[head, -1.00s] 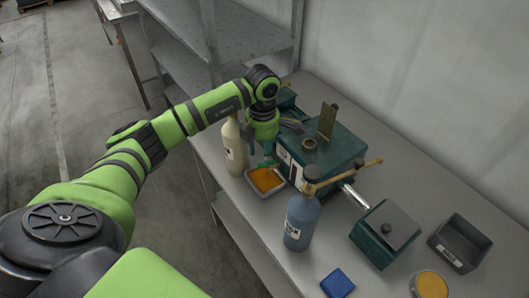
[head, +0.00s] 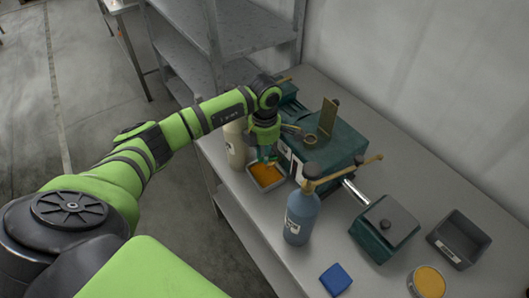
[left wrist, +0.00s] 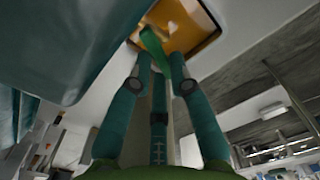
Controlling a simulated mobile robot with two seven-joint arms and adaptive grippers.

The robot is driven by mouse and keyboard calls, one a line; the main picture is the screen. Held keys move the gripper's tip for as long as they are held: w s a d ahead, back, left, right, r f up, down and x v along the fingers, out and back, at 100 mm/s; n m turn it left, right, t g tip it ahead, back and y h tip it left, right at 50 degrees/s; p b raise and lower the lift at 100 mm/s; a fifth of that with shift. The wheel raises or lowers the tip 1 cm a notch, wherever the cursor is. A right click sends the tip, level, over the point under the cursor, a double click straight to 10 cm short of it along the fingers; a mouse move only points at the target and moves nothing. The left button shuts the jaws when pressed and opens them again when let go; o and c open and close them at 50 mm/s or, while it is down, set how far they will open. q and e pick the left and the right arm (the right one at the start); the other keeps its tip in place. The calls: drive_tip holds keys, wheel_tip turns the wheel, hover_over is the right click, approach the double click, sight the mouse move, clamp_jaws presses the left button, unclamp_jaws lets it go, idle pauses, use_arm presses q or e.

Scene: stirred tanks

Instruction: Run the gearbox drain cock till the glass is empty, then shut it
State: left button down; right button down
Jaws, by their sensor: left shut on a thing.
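The teal gearbox housing (head: 340,143) stands on the bench, with a raised flap and a round filler neck on top. My left gripper (head: 266,157) is at its near left side, above a small grey tray (head: 264,190) holding orange-brown oil (head: 267,174). In the left wrist view its fingers (left wrist: 160,65) are shut around a green lever (left wrist: 153,42), seemingly the drain cock's handle. The oil (left wrist: 185,28) shows beyond it. The cock's body is hidden behind the gripper, and I cannot make out the level in the glass. My right gripper is out of view.
A cream bottle (head: 235,150) stands left of the tray and a blue bottle (head: 301,215) to its right. A teal box (head: 384,228), grey bin (head: 458,240), yellow-topped tin (head: 428,282) and blue pad (head: 336,280) occupy the right end. Grey shelving (head: 240,35) stands behind.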

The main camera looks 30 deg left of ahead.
use_arm(q)
drive_tip(key=m+b, duration=0.1)
drive_tip(key=b, duration=0.1)
drive_tip(key=m+b, duration=0.1)
drive_tip(key=b, duration=0.1)
drive_tip(key=shift+w+a+f+m, duration=0.2)
drive_tip(key=shift+w+f+m, duration=0.1)
drive_tip(key=shift+w, duration=0.05)
drive_tip(key=shift+w+r+m+b, duration=0.1)
drive_tip(key=shift+r+m+b, duration=0.15)
drive_tip(key=shift+m+b, duration=0.35)
drive_tip(key=c, duration=1.1)
unclamp_jaws()
drive_tip(key=shift+c, duration=0.2)
drive_tip(key=shift+r+p, duration=0.1)
drive_tip(key=shift+p, duration=0.2)
